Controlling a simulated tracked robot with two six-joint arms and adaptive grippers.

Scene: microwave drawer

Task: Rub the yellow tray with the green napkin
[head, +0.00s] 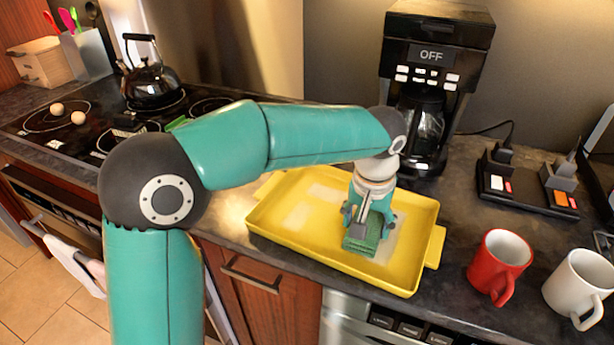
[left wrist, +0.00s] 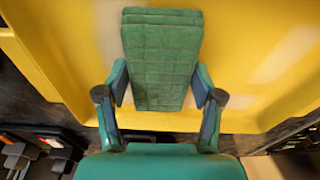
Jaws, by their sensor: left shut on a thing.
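The yellow tray (head: 285,239) lies on the dark counter, with pale whitish patches on its floor. The green napkin (head: 361,240) is a folded block inside the tray, right of its middle, near a pale patch. My left gripper (head: 368,215) reaches down into the tray and is shut on the napkin. In the left wrist view the napkin (left wrist: 160,62) sits between the two fingers (left wrist: 160,93), over the yellow tray (left wrist: 60,50). I cannot tell whether the napkin's underside touches the tray. My right gripper is not in view.
A red mug (head: 497,262) and a white mug (head: 580,285) stand right of the tray. A coffee maker (head: 432,60) stands behind it. A power strip (head: 525,185) lies at the right. A black kettle (head: 150,80) is on the stove at the left.

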